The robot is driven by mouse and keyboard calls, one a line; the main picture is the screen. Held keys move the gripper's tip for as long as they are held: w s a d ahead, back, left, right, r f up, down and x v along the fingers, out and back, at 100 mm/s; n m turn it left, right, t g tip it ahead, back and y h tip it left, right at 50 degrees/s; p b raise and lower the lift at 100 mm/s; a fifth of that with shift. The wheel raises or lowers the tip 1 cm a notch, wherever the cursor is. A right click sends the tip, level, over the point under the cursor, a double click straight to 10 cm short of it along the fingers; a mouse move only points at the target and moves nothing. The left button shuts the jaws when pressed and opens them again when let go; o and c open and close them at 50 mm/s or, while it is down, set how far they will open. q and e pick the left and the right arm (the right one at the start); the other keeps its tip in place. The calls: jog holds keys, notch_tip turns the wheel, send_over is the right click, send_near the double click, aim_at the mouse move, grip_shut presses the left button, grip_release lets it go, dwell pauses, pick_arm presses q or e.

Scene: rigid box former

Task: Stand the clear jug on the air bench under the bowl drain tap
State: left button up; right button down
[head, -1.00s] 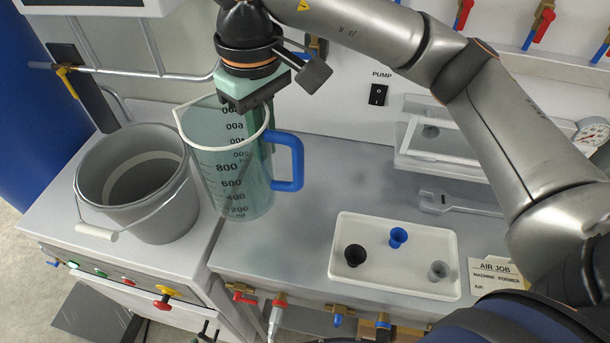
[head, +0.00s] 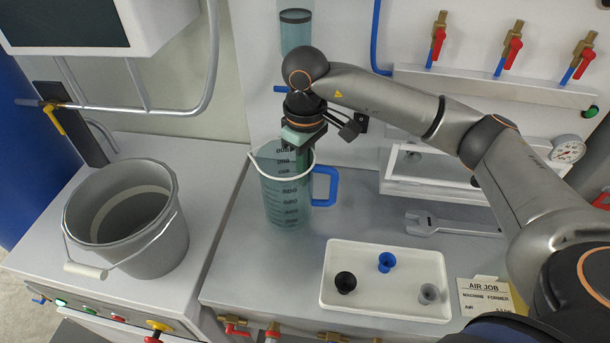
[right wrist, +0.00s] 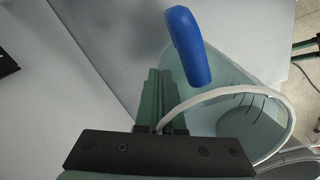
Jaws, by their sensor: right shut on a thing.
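The clear jug (head: 277,205), blue-tinted with a white rim, black scale marks and a blue handle (head: 331,187), is upright over the back left of the grey air bench (head: 250,265). I cannot tell whether its base touches the bench. My right gripper (head: 302,146) comes from above and is shut on the jug's wall at the rim. In the right wrist view the fingers (right wrist: 163,105) are at the white rim, near the blue handle (right wrist: 188,45). A clear bowl (head: 296,32) hangs on the back wall above; its drain tap is hidden behind my arm. My left gripper is out of view.
A grey bucket (head: 155,245) stands on the left cabinet. A white tray (head: 390,293) with black, blue and grey cups lies at the bench front. A wrench (head: 435,225), a label card (head: 487,297) and a white-framed box (head: 430,187) are to the right.

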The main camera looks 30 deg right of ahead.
jog(key=shift+f, duration=0.9)
jog(key=shift+f, duration=0.1)
jog(key=shift+f+b, duration=0.15)
jog(key=shift+b, duration=0.15)
jog(key=c, duration=1)
grip_release()
jog(key=shift+c, duration=0.2)
notch_tip(320, 180, up, 12)
jog(key=shift+r, duration=0.25)
jog(key=shift+s, duration=0.15)
